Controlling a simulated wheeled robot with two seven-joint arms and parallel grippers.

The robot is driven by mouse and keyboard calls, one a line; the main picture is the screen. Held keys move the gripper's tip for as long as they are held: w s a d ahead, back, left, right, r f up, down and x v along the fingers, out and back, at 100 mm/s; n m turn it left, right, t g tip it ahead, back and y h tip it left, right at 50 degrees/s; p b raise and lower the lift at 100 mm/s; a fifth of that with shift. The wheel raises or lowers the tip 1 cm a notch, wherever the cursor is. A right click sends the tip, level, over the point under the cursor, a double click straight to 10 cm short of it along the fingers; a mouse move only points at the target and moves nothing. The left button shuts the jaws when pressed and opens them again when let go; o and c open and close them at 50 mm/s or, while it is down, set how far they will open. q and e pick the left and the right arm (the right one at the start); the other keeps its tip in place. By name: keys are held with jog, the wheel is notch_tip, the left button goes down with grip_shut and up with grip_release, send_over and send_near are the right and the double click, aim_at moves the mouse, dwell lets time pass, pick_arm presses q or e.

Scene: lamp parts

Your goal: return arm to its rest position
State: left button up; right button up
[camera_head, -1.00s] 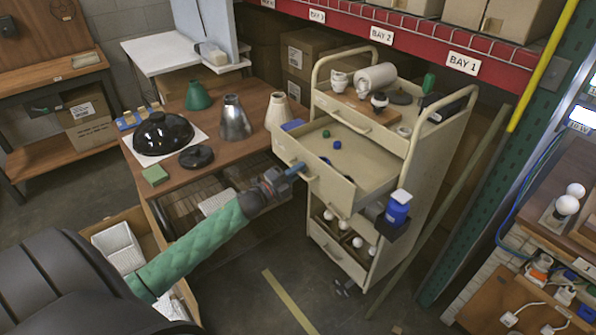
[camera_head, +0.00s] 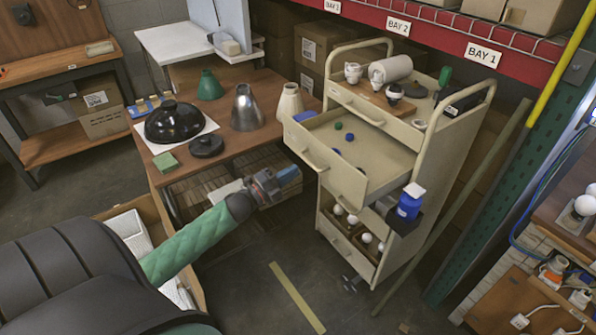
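My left arm, in a green quilted sleeve, reaches in from the lower left. Its gripper (camera_head: 290,175) is in front of the table's shelf, just left of and below the open top drawer (camera_head: 345,180) of the beige cart. A gap shows between the fingertips and the drawer front. The fingers are small and seen from behind, so I cannot tell whether they are open. Nothing is visibly held. My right gripper is out of view.
The wooden table (camera_head: 230,145) holds a black dome shade (camera_head: 174,122), a black disc (camera_head: 206,146) and several cone shades. A blue bottle (camera_head: 410,202) sits on the cart's side. An open cardboard box (camera_head: 165,240) lies beside my arm.

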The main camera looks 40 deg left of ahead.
pick_arm(q)
jog(key=shift+s+a, duration=0.15)
jog(key=shift+s, duration=0.2)
dwell(0.4)
jog(key=a+f+n+g+y, duration=0.3)
jog(key=a+f+n+y, duration=0.2)
jog(key=a+n+y, duration=0.45)
jog(key=s+d+f+n+g+y, duration=0.2)
jog(key=s+d+f+n+g, duration=0.5)
jog(key=s+d+n, duration=0.15)
jog(key=s+d+f+n+g+h, duration=0.1)
jog(key=s+d+f+g+h, duration=0.1)
jog(key=s+d, duration=1)
jog(key=s+d+f+g+h, duration=0.3)
jog(key=s+d, duration=0.9)
jog(key=d, duration=0.8)
jog(key=shift+s+n+g+h, duration=0.15)
jog(key=shift+n+g+h, duration=0.25)
jog(key=shift+g+h, duration=0.4)
